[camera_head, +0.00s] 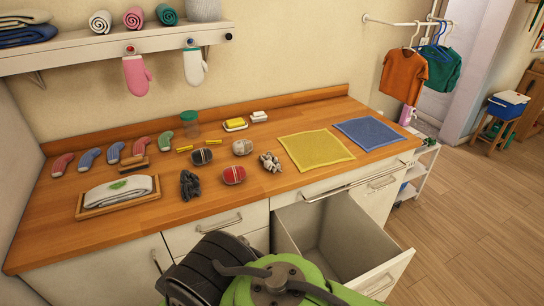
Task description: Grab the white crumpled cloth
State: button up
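A crumpled whitish-grey cloth (270,161) with dark patches lies on the wooden counter (330,110), left of the yellow cloth. It is the lightest crumpled cloth I see. A dark grey crumpled cloth (190,185) lies further left. A white cloth (118,192) lies flat and folded on a wooden tray, with something green on it. My green and black arm shows at the bottom edge, in front of the counter and apart from the cloths. I cannot make out my gripper's fingers.
Rolled bundles (234,175) lie close to the crumpled cloth. A flat yellow cloth (315,150) and a blue cloth (367,133) lie to its right. An open, empty-looking drawer (330,235) juts out below the counter. A shelf (110,48) with hanging mitts is above.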

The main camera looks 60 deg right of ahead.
aim_at(270, 161)
jog(key=i+z, duration=0.25)
jog(key=z, duration=0.2)
jog(key=i+z, duration=0.25)
jog(key=z, duration=0.2)
jog(key=i+z, duration=0.2)
jog(key=z, duration=0.7)
jog(key=i+j+z, duration=0.1)
jog(key=z, duration=0.35)
jog(key=j+z, duration=0.1)
jog(key=z, duration=0.75)
jog(key=j+z, duration=0.2)
jog(key=z, duration=0.25)
jog(key=i, duration=0.05)
